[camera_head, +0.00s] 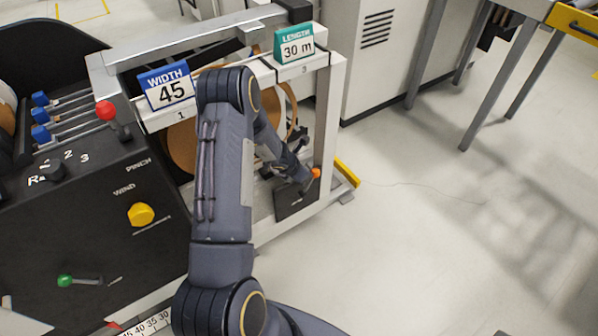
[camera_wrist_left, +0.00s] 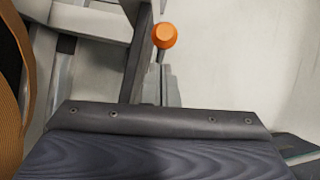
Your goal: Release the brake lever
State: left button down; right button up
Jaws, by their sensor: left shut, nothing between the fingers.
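The brake lever has an orange knob (camera_head: 316,172) and stands low on the near right side of the white frame in the head view. In the left wrist view, the orange knob (camera_wrist_left: 165,36) is just beyond the fingertips, with a short stem below it. My left gripper (camera_head: 303,178) is shut and empty, close beside the knob. Its shut fingers also show in the left wrist view (camera_wrist_left: 167,82). I cannot tell whether they touch the lever. The lever's base is partly hidden by the gripper. My right gripper is not in view.
A white frame (camera_head: 328,120) holds brown rolls, with a WIDTH 45 sign (camera_head: 168,88) and a LENGTH 30 m sign (camera_head: 294,45) on top. A black control panel (camera_head: 95,215) with knobs stands to the left. The floor (camera_head: 440,240) on the right is clear.

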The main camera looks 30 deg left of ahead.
pick_arm(q)
jog(key=shift+w+d+f+p, duration=0.1)
jog(key=shift+w+d+p, duration=0.2)
jog(key=shift+w, duration=0.25)
jog(key=shift+w+d+p, duration=0.15)
jog(key=shift+w+p, duration=0.15)
jog(key=shift+w, duration=0.2)
jog(key=shift+w+d+f+p, duration=0.1)
jog(key=shift+w+d+p, duration=0.2)
jog(key=shift+w, duration=0.25)
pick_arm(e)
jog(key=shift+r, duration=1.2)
pick_arm(q)
jog(key=shift+r, duration=0.1)
jog(key=shift+s+a+r, duration=0.1)
jog(key=shift+r, duration=0.05)
jog(key=p, duration=0.6)
send_near(315, 172)
notch_tip(315, 172, up, 5)
jog(key=s, duration=0.2)
jog(key=shift+r, duration=0.5)
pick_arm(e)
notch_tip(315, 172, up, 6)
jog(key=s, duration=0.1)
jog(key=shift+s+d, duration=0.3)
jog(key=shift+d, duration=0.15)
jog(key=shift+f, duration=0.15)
